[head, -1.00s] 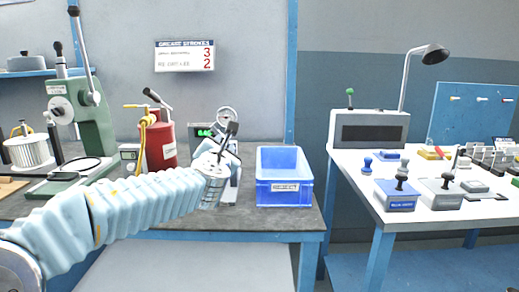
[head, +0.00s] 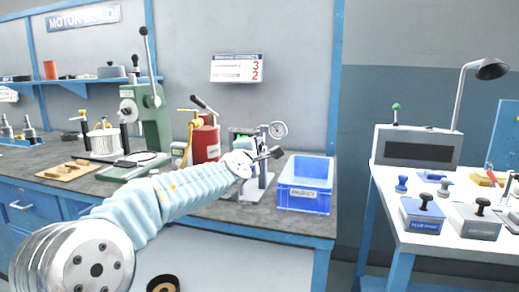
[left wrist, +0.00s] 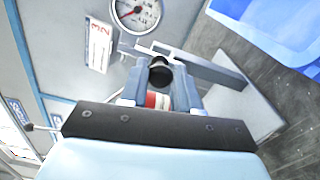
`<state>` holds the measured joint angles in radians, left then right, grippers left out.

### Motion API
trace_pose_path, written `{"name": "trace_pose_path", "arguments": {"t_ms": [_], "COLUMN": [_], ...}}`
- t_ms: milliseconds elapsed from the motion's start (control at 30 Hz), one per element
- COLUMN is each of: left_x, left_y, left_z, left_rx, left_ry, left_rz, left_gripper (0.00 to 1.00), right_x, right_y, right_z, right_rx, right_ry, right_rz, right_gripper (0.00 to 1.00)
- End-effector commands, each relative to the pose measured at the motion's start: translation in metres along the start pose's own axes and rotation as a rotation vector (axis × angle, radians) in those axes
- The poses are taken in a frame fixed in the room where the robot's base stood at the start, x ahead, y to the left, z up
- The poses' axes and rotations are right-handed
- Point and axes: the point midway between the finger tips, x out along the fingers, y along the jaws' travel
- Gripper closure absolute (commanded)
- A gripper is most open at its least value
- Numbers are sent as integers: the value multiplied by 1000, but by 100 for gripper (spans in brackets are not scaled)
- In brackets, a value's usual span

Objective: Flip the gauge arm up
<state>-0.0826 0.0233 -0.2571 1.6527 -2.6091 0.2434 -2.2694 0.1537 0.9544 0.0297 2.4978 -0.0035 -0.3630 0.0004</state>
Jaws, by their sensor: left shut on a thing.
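The gauge fixture stands on the dark bench, left of the blue bin. My left gripper (head: 268,154) is at the fixture, just below the dial. In the left wrist view its fingers (left wrist: 160,92) are shut around a black round knob (left wrist: 160,72). A red and white part shows between the fingers. A grey bar (left wrist: 210,70) runs beside the knob. My forearm and gripper hide part of the fixture. My right gripper is out of view.
The blue bin (head: 305,191) stands close to the right of the fixture. A red canister (head: 205,141) and a green press (head: 152,128) stand to the left. A white table (head: 445,245) with black-knobbed blocks is further right, across a gap.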

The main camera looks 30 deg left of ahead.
Motion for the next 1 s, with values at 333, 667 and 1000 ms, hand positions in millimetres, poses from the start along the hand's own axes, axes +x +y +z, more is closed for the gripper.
{"name": "trace_pose_path", "arguments": {"t_ms": [333,667,1000], "left_x": [1,1,1], "left_y": [-1,-1,0], "left_z": [3,3,1], "left_rx": [42,42,40], "left_ry": [-6,-6,-2], "left_rz": [-1,-2,0], "left_gripper": [100,62,43], "right_x": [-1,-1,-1], "right_y": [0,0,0], "right_z": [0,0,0], "right_rx": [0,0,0], "right_ry": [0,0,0], "right_rz": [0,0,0], "right_gripper": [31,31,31]}}
